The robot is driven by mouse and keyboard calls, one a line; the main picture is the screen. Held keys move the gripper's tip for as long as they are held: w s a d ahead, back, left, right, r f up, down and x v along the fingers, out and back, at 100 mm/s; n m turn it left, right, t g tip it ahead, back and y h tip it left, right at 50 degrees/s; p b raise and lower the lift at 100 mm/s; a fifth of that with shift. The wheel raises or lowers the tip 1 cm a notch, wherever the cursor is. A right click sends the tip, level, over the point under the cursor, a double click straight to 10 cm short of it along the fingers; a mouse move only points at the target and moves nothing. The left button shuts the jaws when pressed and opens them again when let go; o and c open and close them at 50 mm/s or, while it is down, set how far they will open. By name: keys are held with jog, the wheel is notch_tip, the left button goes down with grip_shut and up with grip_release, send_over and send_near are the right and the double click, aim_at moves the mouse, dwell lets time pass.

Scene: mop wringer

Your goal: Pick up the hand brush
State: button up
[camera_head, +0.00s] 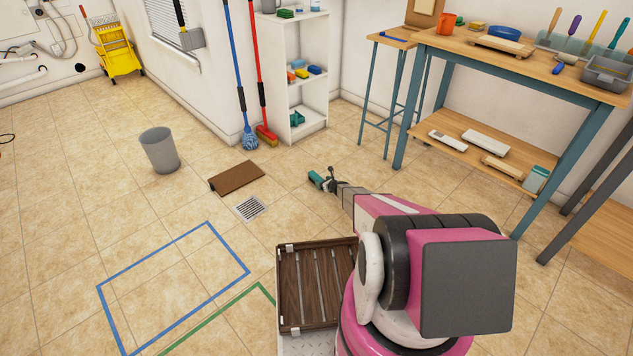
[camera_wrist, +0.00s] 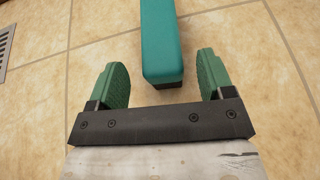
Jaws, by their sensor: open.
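A long teal block, which looks like the hand brush (camera_wrist: 160,40), lies on the tiled floor in the wrist view. Its near end reaches between my two green fingertips, and its far end runs out of the top of the frame. No bristles show. It also shows in the head view (camera_head: 316,179), just beyond my gripper (camera_head: 331,184). In the wrist view my gripper (camera_wrist: 161,80) is open, one finger on each side of the block, with gaps on both sides. I cannot tell the height of the fingers over the floor.
A brown mat (camera_head: 237,178) and a floor drain (camera_head: 250,208) lie to the left. A grey bin (camera_head: 159,150) stands farther left. A white shelf (camera_head: 300,75), with a mop and broom beside it, stands behind. A workbench (camera_head: 520,70) is at right. A wooden slatted tray (camera_head: 290,315) is near me.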

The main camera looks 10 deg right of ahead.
aim_at(320, 180)
jog(key=x, duration=0.4)
jog(key=shift+w+f, duration=0.2)
jog(key=shift+f, duration=0.05)
jog(key=c, duration=1.1)
jog(key=shift+o, duration=0.2)
jog(key=shift+r, duration=0.2)
